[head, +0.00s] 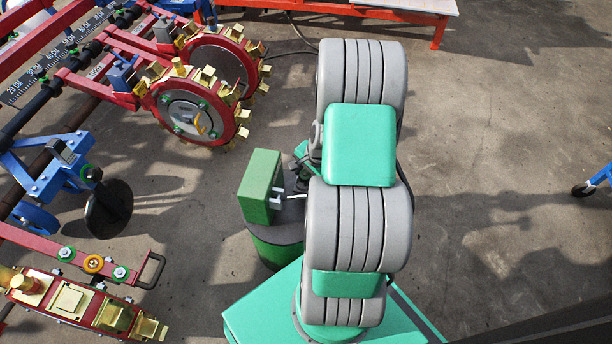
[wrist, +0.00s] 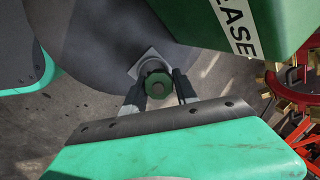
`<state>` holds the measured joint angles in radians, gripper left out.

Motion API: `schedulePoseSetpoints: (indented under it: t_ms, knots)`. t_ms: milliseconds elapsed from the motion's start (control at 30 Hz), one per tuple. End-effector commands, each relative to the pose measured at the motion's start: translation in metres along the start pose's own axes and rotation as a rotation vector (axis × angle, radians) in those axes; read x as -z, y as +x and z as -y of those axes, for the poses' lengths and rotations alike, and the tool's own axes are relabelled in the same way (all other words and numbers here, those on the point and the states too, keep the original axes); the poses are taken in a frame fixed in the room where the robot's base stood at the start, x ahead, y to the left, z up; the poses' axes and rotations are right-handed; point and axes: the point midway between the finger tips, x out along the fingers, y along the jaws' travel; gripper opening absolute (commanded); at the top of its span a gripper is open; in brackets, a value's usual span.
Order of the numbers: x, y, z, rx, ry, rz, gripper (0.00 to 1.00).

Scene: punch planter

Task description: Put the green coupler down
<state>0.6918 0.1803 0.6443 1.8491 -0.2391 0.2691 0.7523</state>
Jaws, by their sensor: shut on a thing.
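The green coupler (wrist: 157,86) is a small round dark-green piece in the wrist view. It sits between the two dark fingers of my gripper (wrist: 158,88), which is shut on it. A small pale square plate (wrist: 150,58) shows right behind the coupler; I cannot tell whether they touch. In the head view the arm hides the coupler and most of the gripper, close to the right side of the green box.
The green box (head: 260,186) stands on a green drum (head: 276,250); its lettered side (wrist: 235,25) looms at upper right in the wrist view. Red planter wheels (head: 198,104) and a black disc (head: 108,208) stand to the left. Open concrete floor lies right.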

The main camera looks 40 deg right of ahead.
Motion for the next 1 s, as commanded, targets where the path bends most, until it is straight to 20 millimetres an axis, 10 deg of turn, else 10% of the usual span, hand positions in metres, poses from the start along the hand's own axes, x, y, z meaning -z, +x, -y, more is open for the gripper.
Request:
schedulePoseSetpoints:
  t_ms: [367,400,633,767,1000]
  knots:
    - [-0.002,0.036,-0.01,-0.033,0.006,0.006,0.0]
    - [-0.002,0.039,-0.01,-0.037,0.006,0.007,0.39]
    - [-0.002,0.045,-0.006,-0.055,0.007,0.008,0.57]
    - [-0.001,0.024,-0.001,-0.06,0.009,0.009,0.57]
    - [-0.001,-0.071,-0.003,-0.021,0.008,0.003,0.57]
